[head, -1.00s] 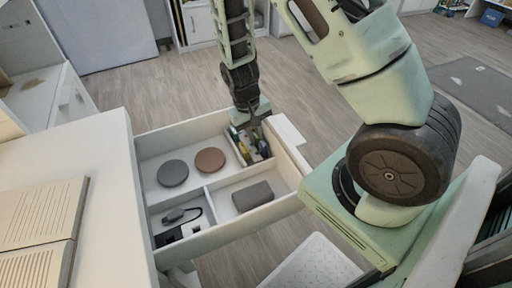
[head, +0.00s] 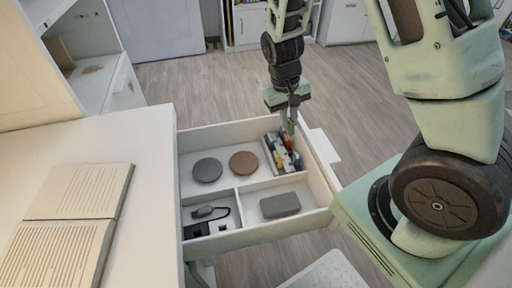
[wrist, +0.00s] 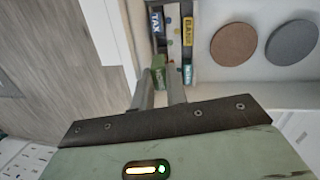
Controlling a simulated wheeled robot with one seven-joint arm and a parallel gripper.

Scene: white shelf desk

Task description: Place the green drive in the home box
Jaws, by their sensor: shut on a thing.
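My gripper (head: 290,108) is shut on the green drive (wrist: 158,64), a small green block seen between the fingertips in the wrist view. In the head view the green drive (head: 292,124) hangs from the fingertips above the drawer's far right corner. Below it is a narrow section of the drawer holding several small coloured pieces (head: 282,152). In the wrist view, labelled pieces read TAX (wrist: 156,20) and BANK (wrist: 187,31), and a green-labelled piece (wrist: 187,74) lies beside the held drive. I cannot make out a label reading home.
The open white drawer (head: 262,187) also holds a grey disc (head: 207,170), a brown disc (head: 243,163), a grey block (head: 280,205) and a dark cabled device (head: 208,212). An open book (head: 75,190) lies on the white desk (head: 152,150) at left. Floor lies beyond the drawer.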

